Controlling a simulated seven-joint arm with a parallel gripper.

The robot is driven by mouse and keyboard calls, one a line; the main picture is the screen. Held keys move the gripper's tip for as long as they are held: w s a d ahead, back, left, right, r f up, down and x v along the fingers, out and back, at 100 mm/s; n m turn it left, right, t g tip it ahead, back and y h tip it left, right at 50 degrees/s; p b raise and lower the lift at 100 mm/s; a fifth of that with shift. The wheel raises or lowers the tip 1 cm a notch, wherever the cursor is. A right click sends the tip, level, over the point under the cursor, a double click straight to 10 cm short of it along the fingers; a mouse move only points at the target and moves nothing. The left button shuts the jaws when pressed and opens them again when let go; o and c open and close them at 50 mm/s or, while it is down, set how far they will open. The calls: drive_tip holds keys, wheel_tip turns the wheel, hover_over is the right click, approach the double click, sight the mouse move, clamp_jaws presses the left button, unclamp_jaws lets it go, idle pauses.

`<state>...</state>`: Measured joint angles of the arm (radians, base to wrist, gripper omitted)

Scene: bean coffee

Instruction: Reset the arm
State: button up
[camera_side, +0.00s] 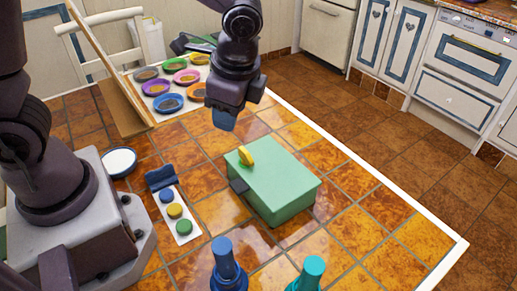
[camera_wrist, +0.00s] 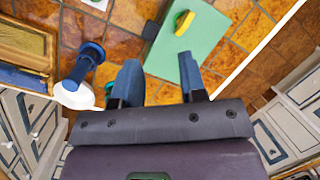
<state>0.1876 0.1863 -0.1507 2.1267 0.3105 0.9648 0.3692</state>
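My gripper (camera_side: 222,121) hangs in the air above the tiled table, behind and to the left of the green box (camera_side: 275,183) in the side view. In the wrist view my gripper's two blue fingers (camera_wrist: 159,75) stand apart with nothing held between them. The green box, with a yellow knob (camera_side: 246,156) on top and a dark tab on its side, also shows in the wrist view (camera_wrist: 200,35), beyond the fingertips. My gripper is clear of the box.
Colored bowls (camera_side: 170,103) stand on a white sheet at the back. A button panel (camera_side: 175,211), a white plate (camera_side: 119,162), a blue object (camera_side: 227,265) and a teal object (camera_side: 309,273) are on the table. A wooden board (camera_side: 122,107) leans at left. The table right of the box is clear.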

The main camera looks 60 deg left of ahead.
drive_tip(key=s+a+r+n+t+h, duration=0.2)
drive_tip(key=s+a+r+n+t, duration=0.3)
drive_tip(key=s+r+n, duration=0.5)
drive_tip(key=shift+s+a+r+t+h, duration=0.2)
drive_tip(key=shift+a+r+t+h, duration=0.3)
drive_tip(key=shift+r, duration=0.45)
